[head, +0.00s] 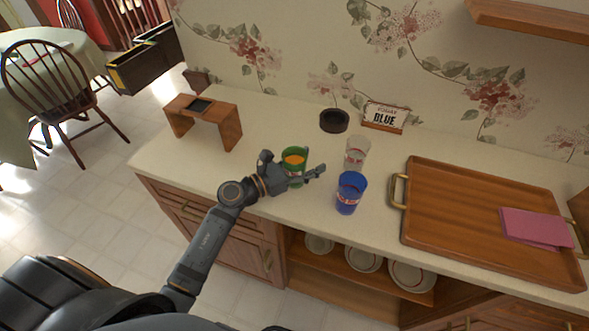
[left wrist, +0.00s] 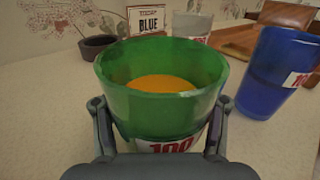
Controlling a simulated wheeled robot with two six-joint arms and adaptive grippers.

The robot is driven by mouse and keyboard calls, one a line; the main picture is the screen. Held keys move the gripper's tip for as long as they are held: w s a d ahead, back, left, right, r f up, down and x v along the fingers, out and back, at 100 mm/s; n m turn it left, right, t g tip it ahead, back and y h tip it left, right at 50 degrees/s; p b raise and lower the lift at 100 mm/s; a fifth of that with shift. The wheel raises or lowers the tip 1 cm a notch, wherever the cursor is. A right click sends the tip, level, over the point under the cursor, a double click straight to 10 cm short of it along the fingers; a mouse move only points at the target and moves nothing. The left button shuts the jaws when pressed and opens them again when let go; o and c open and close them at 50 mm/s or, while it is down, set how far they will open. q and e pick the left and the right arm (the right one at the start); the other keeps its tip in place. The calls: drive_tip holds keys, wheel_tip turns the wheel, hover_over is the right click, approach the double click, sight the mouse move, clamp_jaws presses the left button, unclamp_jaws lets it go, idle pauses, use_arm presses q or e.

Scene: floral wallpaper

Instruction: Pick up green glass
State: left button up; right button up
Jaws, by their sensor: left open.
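The green glass (head: 294,156) stands upright on the counter and holds something orange. In the left wrist view the green glass (left wrist: 160,110) fills the middle, with a white label low on its front. My left gripper (head: 297,174) is open at the glass, and its fingers (left wrist: 158,125) lie on either side of it. I cannot tell whether they touch it. The gripper hides part of the glass in the head view. A blue glass (head: 350,194) stands to the right, and a clear glass (head: 356,152) behind it. My right gripper is not in view.
A wooden tray (head: 470,222) with pink napkins (head: 536,228) lies at the right. A dark round bowl (head: 334,120) and a "BLUE" sign (head: 384,117) stand by the wall. A small wooden stand (head: 227,127) is at the left. Counter between the stand and the glass is clear.

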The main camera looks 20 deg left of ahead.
use_arm(q)
clamp_jaws()
idle(0.8)
